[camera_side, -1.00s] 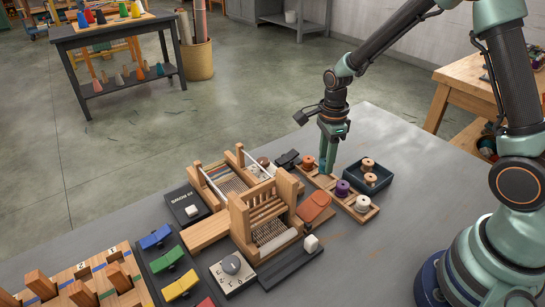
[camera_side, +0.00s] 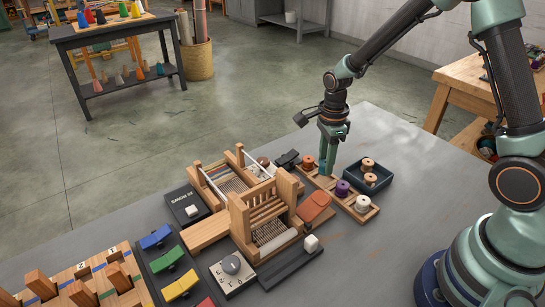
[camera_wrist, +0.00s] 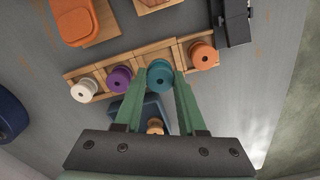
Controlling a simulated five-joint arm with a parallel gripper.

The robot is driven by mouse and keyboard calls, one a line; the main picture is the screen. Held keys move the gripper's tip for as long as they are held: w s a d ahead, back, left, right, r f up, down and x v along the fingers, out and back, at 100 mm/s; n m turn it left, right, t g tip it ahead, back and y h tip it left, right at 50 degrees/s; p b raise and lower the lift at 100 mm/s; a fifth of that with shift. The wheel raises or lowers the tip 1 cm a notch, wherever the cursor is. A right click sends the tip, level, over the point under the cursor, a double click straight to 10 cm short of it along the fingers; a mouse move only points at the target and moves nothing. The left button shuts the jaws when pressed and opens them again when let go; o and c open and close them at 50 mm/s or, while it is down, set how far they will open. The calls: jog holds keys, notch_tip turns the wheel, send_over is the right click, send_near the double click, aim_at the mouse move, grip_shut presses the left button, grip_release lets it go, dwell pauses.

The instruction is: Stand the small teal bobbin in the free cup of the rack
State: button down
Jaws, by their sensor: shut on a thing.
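The teal bobbin (camera_wrist: 160,74) is between the fingers of my gripper (camera_wrist: 162,80) in the wrist view. My gripper is shut on it. In the side view my gripper (camera_side: 326,168) points straight down at the wooden rack (camera_side: 329,187), which also shows in the wrist view (camera_wrist: 140,60). The teal bobbin is at the place between the purple bobbin (camera_wrist: 120,79) and the orange bobbin (camera_wrist: 203,55). It hides the cup there. I cannot tell if it is seated or just above. The white bobbin (camera_wrist: 84,90) is at the rack's other end.
A dark tray (camera_side: 387,183) with wooden-coloured bobbins (camera_side: 370,179) stands close beside the rack. The small wooden loom (camera_side: 265,215) and an orange pad (camera_side: 315,207) are on the other side. A black object (camera_side: 288,158) lies near the orange bobbin. The table's right front is clear.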

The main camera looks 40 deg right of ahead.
jog(key=shift+f, duration=0.5)
jog(key=shift+f, duration=0.3)
jog(key=shift+f, duration=0.6)
dwell(1.0)
grip_release()
dwell(0.4)
jog(key=shift+r, duration=3.75)
